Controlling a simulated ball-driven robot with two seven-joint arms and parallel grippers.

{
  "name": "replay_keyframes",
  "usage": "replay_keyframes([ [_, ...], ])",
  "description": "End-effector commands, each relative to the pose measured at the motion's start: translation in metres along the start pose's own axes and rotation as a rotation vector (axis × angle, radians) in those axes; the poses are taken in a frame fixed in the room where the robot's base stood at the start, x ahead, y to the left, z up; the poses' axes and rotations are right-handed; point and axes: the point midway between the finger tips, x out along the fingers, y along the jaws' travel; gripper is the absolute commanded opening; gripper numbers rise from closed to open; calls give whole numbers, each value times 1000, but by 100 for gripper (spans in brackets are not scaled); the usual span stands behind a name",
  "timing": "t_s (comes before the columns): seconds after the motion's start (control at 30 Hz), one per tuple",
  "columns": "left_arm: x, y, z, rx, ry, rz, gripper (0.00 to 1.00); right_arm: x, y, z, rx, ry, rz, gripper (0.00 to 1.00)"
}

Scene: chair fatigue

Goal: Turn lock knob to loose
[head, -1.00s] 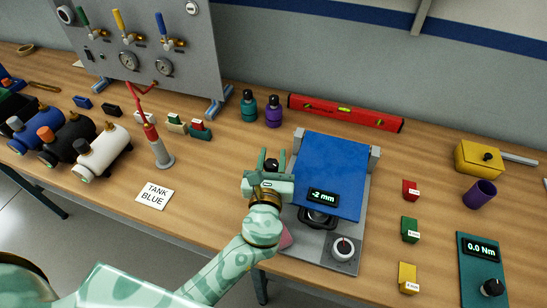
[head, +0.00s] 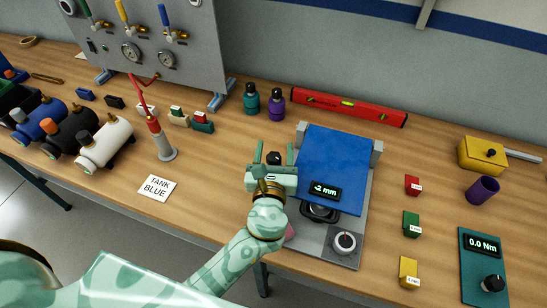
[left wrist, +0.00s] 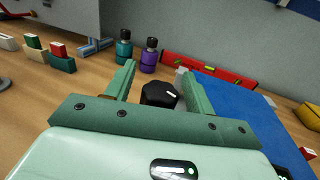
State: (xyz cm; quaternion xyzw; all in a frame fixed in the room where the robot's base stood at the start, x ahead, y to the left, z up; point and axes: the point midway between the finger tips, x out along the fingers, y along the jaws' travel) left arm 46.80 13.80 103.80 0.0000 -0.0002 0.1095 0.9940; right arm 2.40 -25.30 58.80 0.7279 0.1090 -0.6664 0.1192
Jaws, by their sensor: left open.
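A black lock knob (left wrist: 159,95) with a white mark on its face sits between the two fingers of my left gripper (left wrist: 157,76) in the left wrist view. In the head view the knob (head: 274,158) shows just left of the blue-topped fixture (head: 333,168), between the fingers of the left gripper (head: 274,150). The fingers are open, one on each side of the knob. I cannot tell whether either finger touches it. The fixture's display (head: 325,191) reads -2 mm. The knob's base is hidden behind the gripper. My right gripper is not in view.
A dial (head: 344,242) sits on the fixture's front plate. A red level (head: 348,107) lies behind. Small red, green and yellow blocks (head: 411,224) and a torque box (head: 483,268) reading 0.0 Nm are at the right. Teal and purple bottles (head: 276,105) stand behind the gripper.

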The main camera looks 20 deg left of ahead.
Motion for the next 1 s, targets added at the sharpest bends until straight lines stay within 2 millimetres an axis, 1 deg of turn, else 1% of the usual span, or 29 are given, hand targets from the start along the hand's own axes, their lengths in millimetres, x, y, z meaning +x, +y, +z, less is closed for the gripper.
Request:
replay_keyframes([
  [0.07, -6, 0, 0, 0, 1, -1, 54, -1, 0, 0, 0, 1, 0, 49],
  [0.17, -22, 0, 0, 2, 2, -1, 54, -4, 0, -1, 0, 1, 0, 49],
  [0.27, -46, 0, 0, 2, 4, -2, 54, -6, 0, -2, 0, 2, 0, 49],
  [0.4, -86, 0, 0, 0, 4, -2, 54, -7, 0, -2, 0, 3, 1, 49],
  [0.5, -112, 0, -1, 1, 4, -2, 54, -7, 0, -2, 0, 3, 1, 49],
  [0.6, -134, 0, -1, 2, 3, -1, 54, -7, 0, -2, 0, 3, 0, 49],
  [0.7, -149, 0, -1, 1, 2, -1, 54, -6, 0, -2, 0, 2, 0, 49],
  [0.8, -158, 0, -1, 0, 2, 0, 54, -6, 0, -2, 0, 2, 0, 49],
  [1.0, -163, 0, 0, 0, -1, 0, 54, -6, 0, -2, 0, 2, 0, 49],
])
